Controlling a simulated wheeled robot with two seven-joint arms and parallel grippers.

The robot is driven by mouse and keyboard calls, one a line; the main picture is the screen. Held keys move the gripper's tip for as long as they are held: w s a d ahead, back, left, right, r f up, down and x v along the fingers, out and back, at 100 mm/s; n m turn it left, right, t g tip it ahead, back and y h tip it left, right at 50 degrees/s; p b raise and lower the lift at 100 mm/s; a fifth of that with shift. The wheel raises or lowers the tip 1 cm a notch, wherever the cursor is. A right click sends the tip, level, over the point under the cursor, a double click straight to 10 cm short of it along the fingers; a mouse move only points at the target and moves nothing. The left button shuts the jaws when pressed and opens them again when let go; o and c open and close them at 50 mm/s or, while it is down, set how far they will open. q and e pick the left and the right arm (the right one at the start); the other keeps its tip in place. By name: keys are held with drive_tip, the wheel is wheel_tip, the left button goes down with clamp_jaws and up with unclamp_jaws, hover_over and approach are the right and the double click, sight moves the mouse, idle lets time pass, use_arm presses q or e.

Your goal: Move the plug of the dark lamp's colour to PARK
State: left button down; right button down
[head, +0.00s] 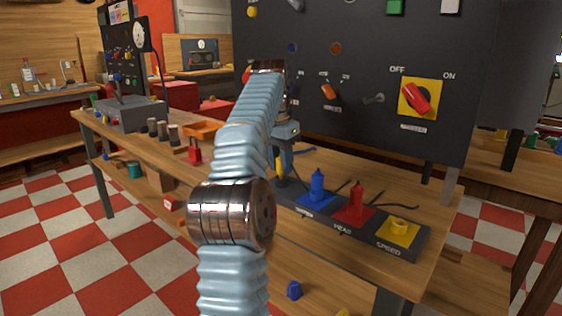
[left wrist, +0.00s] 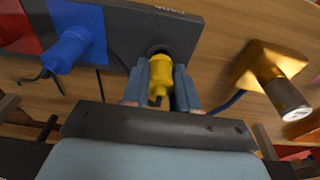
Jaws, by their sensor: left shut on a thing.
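My left gripper (head: 284,160) reaches down to the left end of the dark socket strip (head: 420,243). In the left wrist view its fingers (left wrist: 160,90) are shut on a yellow plug (left wrist: 160,74). The plug's front end is at a dark round socket (left wrist: 158,50) on the strip; how deep it sits I cannot tell. A blue plug (head: 317,188) and a red plug (head: 356,202) stand upright on their coloured squares. The yellow square (head: 398,231), marked SPEED, has an empty socket. Among the panel lamps are a blue one (head: 292,48) and an orange one (head: 335,48). My right gripper is out of view.
The upright dark panel (head: 450,125) stands behind the strip, with a red rotary switch (head: 416,97) marked OFF and ON. A red padlock (head: 195,152) and an orange tray (head: 201,130) are left on the bench. A brass block (left wrist: 258,66) lies near my gripper.

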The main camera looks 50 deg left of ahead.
use_arm(q)
drive_tip(key=shift+f+b, duration=0.4)
drive_tip(key=shift+f, duration=0.2)
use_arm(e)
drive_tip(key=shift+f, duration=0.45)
use_arm(q)
drive_tip(key=c, duration=0.8)
unclamp_jaws()
